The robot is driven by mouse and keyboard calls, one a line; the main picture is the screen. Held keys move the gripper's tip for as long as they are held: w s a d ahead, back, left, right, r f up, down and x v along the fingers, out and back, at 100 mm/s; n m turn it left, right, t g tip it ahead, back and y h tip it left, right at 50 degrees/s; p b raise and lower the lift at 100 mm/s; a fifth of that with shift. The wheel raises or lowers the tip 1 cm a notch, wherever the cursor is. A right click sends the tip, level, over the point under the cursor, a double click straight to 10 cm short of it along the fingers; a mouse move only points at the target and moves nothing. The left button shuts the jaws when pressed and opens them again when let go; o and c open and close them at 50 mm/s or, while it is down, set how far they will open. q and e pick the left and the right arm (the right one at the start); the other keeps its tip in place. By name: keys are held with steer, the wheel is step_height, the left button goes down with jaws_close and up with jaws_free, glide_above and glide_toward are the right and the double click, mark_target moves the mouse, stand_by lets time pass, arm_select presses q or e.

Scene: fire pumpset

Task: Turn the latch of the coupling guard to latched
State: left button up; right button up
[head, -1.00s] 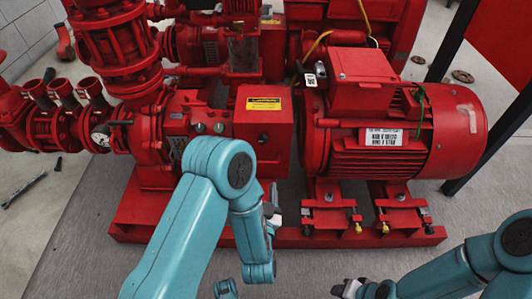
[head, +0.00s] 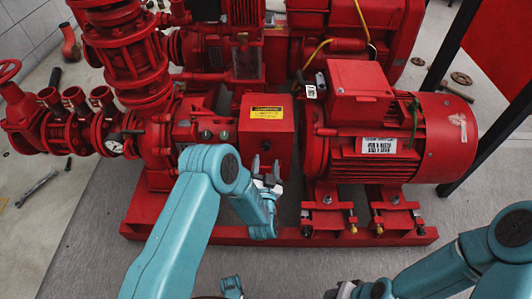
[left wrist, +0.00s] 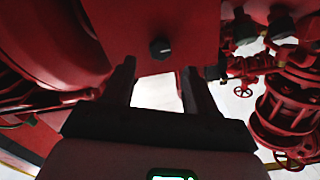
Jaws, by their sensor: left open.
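The coupling guard (head: 280,128) is a red box with a yellow label, between the pump and the motor in the head view. Its latch is a small dark knob (head: 265,146) on the front face, and it also shows in the left wrist view (left wrist: 160,47). My left gripper (head: 266,167) is open and empty, just below and in front of the knob. In the left wrist view its two fingers (left wrist: 158,75) point toward the guard, with the knob between and beyond them. My right gripper (head: 346,290) is at the bottom edge, partly cut off.
The red motor (head: 440,140) stands right of the guard, and the pump pipes (head: 120,75) stand left. The red base frame (head: 400,237) runs below. A dark post (head: 455,45) stands at the right. Grey floor lies free in front.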

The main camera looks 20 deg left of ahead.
mark_target(266, 148)
arm_select(q)
steer(key=b+x, duration=0.1)
steer(key=x, duration=0.3)
steer(key=shift+w, duration=0.25)
steer(key=shift+w+a, duration=0.2)
steer(key=shift+w, duration=0.3)
steer(key=c, duration=1.1)
steer(key=shift+o, duration=0.2)
